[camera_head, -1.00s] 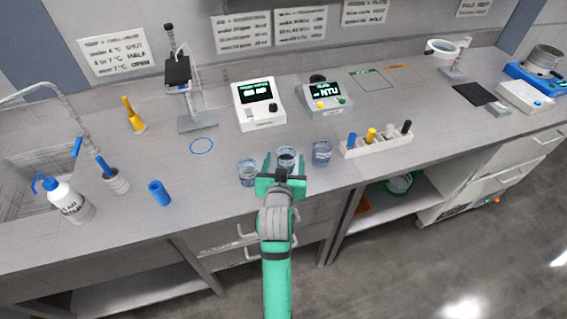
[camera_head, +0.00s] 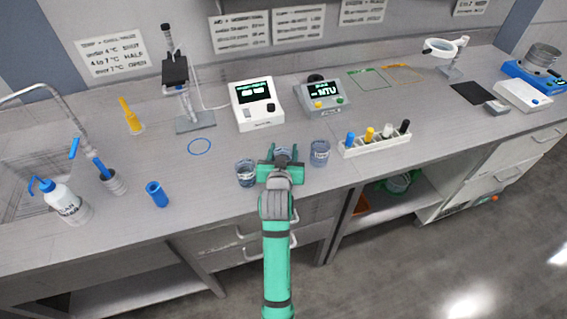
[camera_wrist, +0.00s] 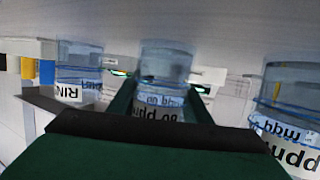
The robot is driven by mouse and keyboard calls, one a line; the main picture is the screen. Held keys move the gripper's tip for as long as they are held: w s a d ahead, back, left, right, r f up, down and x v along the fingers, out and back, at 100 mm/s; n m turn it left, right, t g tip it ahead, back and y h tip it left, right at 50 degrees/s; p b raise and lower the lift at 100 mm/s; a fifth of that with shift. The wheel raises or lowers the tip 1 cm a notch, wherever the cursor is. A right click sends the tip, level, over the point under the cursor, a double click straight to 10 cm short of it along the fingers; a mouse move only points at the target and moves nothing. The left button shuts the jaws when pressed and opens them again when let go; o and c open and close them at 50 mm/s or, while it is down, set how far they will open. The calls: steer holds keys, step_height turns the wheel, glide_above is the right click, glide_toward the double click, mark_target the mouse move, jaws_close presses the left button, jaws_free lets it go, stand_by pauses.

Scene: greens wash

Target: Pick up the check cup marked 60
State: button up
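Three clear cups stand in a row near the front edge of the counter. The middle cup (camera_head: 283,153) is mostly hidden by my gripper (camera_head: 281,158) in the head view. In the wrist view this middle cup (camera_wrist: 165,66) stands between the two fingers of my gripper (camera_wrist: 161,108), its inverted, blurred label seeming to read 60 ppm. The fingers are spread, one on each side of the cup, and I see no clear grip on it. The left cup (camera_head: 246,173) and the right cup (camera_head: 320,153) stand close on either side.
A white rack (camera_head: 375,144) with coloured-topped items stands right of the cups. Two meters (camera_head: 257,105) (camera_head: 322,97) stand behind. A blue cylinder (camera_head: 157,194) and a wash bottle (camera_head: 64,200) are at left. The neighbouring cups leave little side room.

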steer(key=shift+s+d+r, duration=0.1)
steer(key=shift+d+r, duration=0.05)
steer(key=shift+d, duration=0.2)
